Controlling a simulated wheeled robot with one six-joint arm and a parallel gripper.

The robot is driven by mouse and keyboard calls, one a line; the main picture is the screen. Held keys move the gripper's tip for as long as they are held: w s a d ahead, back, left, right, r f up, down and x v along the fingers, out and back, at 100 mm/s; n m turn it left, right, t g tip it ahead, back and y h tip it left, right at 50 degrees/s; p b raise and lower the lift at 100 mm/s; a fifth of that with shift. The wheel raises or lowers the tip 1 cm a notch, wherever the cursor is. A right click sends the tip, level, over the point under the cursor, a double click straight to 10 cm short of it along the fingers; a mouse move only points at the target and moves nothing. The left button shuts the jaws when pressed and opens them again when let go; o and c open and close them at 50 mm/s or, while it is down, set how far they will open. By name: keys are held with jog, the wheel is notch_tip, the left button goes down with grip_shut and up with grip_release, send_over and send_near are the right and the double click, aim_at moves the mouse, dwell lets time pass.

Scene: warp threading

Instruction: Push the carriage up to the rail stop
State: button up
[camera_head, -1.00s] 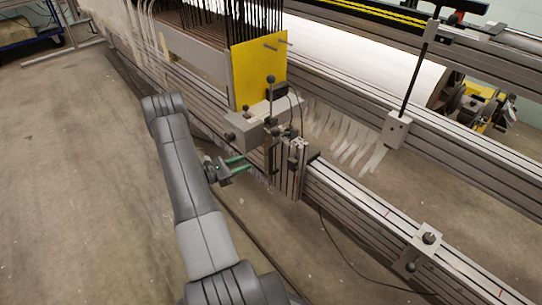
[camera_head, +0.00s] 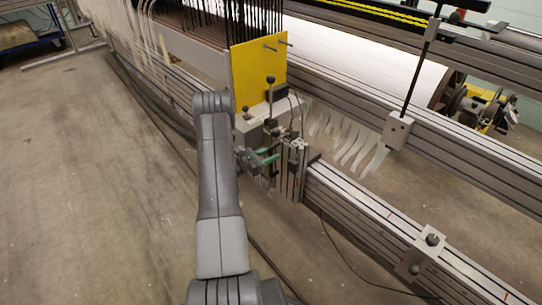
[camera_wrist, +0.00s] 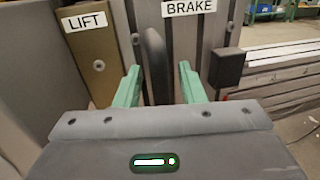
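The carriage (camera_head: 255,125) is a grey block with upright levers, standing on the rail (camera_head: 360,205) beside a yellow plate. My arm partly hides its left side. The rail stop (camera_head: 423,254) is a small light block with a dark knob, clamped farther along the rail at lower right, well apart from the carriage. My gripper (camera_head: 274,155) is at the carriage's near face. In the wrist view its green fingers (camera_wrist: 160,85) are spread, with a dark upright lever (camera_wrist: 155,55) between them below a BRAKE label (camera_wrist: 195,7). Gaps show on both sides of the lever.
A brass-coloured plate (camera_wrist: 92,65) with a LIFT label is left of the lever in the wrist view. A dark block (camera_wrist: 227,67) is to its right. The rail between carriage and stop looks clear. A thin cable (camera_head: 345,255) lies on the floor.

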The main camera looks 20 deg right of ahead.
jog(key=shift+d, duration=0.25)
grip_shut()
